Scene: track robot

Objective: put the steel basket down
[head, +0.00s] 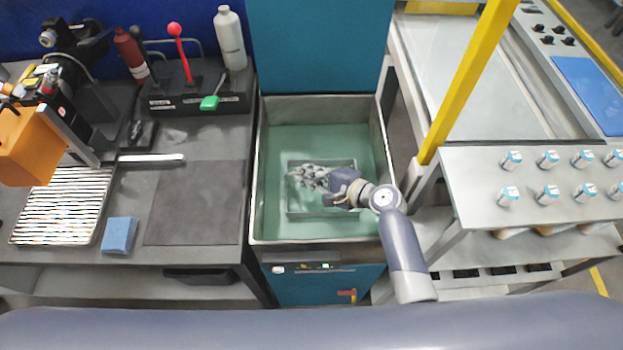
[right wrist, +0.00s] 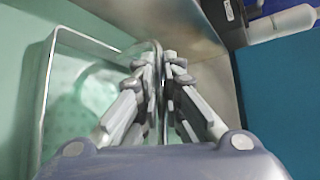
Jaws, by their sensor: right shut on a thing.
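The steel basket (head: 289,196) is a square metal frame inside the sink-like tank (head: 254,190), over its green floor. My right gripper (head: 322,180) reaches in from the right and is shut on the basket's steel rim or handle. In the right wrist view, a thin upright steel bar of the basket (right wrist: 47,95) stands between the closed fingers (right wrist: 164,75). A grey, lumpy cluster shows at the basket's middle; I cannot tell whether it is parts or my fingers. Whether the basket touches the tank floor is unclear. My left gripper is not in view.
Left is a dark bench (head: 195,200) with a striped rack (head: 60,208), a blue block (head: 119,235) and bottles. Right are a shelf (head: 470,180) with several small cylinders and a yellow post (head: 468,80).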

